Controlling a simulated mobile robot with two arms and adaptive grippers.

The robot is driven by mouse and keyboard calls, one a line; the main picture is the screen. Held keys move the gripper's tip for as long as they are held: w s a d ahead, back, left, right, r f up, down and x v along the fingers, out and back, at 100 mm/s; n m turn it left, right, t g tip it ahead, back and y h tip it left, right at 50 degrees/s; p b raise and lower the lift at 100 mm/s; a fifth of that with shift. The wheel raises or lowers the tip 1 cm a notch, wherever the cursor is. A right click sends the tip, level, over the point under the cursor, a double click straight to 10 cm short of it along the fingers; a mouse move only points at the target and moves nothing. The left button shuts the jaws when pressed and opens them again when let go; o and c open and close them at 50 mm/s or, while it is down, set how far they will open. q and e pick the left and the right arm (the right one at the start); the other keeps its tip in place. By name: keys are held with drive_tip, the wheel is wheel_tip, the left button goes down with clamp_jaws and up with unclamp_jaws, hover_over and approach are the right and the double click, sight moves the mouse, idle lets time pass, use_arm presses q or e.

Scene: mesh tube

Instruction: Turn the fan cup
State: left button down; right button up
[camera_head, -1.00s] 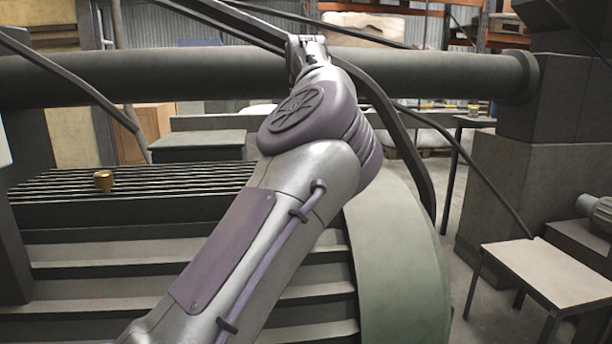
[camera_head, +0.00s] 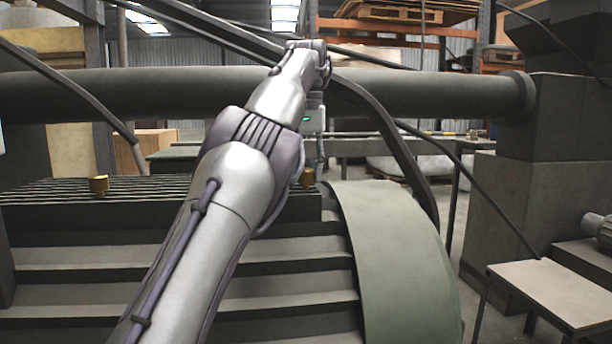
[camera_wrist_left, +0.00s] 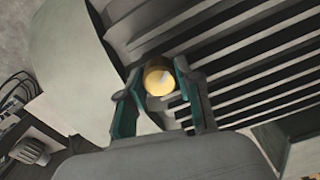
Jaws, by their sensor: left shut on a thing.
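A small brass cup (camera_head: 307,178) sits at the right end of the slatted top of the machine (camera_head: 60,197), partly behind my left arm. It also shows from above in the left wrist view (camera_wrist_left: 159,80), between the two teal-lined fingers of my left gripper (camera_wrist_left: 153,88). The gripper is shut on this cup. In the head view, my left gripper (camera_head: 314,150) reaches down from above, mostly hidden by my arm. A second brass cup (camera_head: 98,185) stands upright on the slats at the left, apart from the gripper. My right gripper is not in view.
A thick horizontal pipe (camera_head: 430,95) runs across behind my arm. Dark slanted bars (camera_head: 385,135) cross near the gripper. A curved green guard (camera_head: 395,255) stands right of the slats. A small table (camera_head: 555,292) is at the lower right.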

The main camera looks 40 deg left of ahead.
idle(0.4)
use_arm(q)
drive_tip(key=c, duration=0.8)
unclamp_jaws()
